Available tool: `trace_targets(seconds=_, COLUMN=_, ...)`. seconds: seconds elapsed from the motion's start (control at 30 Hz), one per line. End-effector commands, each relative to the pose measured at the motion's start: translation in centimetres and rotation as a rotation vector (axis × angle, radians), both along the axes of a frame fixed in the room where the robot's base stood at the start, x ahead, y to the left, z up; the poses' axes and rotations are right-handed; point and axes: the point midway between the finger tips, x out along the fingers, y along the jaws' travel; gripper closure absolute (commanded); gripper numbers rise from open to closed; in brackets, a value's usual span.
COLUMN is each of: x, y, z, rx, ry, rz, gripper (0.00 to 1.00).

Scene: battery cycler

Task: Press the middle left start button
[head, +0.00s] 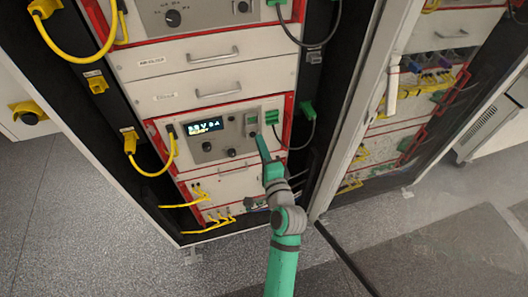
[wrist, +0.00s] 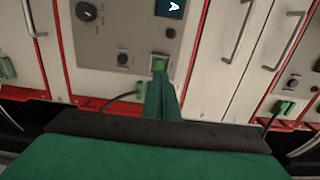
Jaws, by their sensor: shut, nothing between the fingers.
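The left rack's lower cycler panel (head: 222,148) has a lit display (head: 205,126), knobs and, at its right side, a small button area (head: 251,119).
Yellow cables (head: 172,160) loop from the panel's left side. A second open rack (head: 425,85) stands right.

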Motion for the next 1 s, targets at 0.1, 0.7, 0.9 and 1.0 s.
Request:
trace_targets(seconds=0.1, x=2.2, y=0.7, z=0.1, rx=-0.001, ry=-0.001, rz=0.002, gripper=1.00)
trace_targets(seconds=0.7, x=7.7, y=2.2, z=0.0, rx=0.000, ry=0.001, rz=0.000, gripper=1.00)
trace_targets(seconds=0.9, x=7.7, y=2.3, z=0.0, rx=0.000, ry=0.001, rz=0.000, gripper=1.00)
trace_targets(seconds=1.0, x=7.9, y=2.3, z=0.0, rx=0.000, ry=0.001, rz=0.001, gripper=1.00)
